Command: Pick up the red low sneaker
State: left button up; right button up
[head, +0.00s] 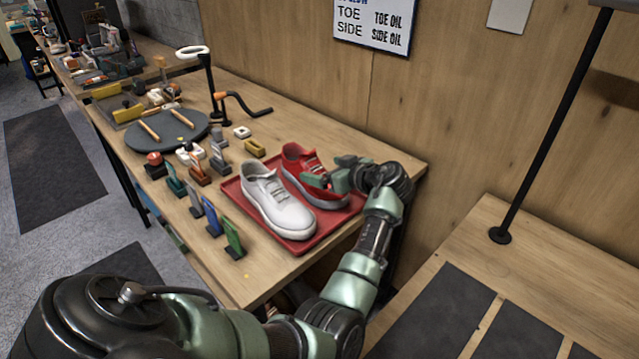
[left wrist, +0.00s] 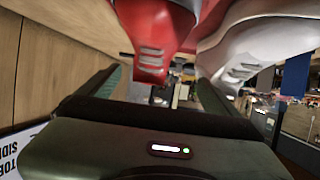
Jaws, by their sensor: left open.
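The red low sneaker (head: 299,161), with a pale sole, rests on a red tray (head: 297,247) beside a white sneaker (head: 268,196). My left gripper (head: 330,183) is at the front part of the red sneaker and hides some of its toe area. In the left wrist view my left gripper (left wrist: 155,92) is open, and the red sneaker (left wrist: 150,48) shows just beyond the gap between its fingers. Whether a finger touches the shoe cannot be told. The white sneaker (left wrist: 250,48) is at the right there. My right gripper is not in view.
A wooden wall (head: 290,55) runs behind the table.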

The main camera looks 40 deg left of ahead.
aim_at(313, 168)
pick_arm(q)
jog(key=shift+w+f, duration=0.3)
jog(key=shift+f, duration=0.4)
jog(key=shift+w+a+f, duration=0.15)
jog(key=shift+w+f, duration=0.05)
jog(key=shift+w, duration=0.1)
jog(key=p+x, duration=0.1)
jog(key=x, duration=0.6)
jog(key=shift+w+a+p, duration=0.25)
jog(key=shift+w+p, duration=0.05)
jog(key=shift+p, duration=0.05)
jog(key=shift+r, duration=0.15)
jog(key=c, duration=1.9)
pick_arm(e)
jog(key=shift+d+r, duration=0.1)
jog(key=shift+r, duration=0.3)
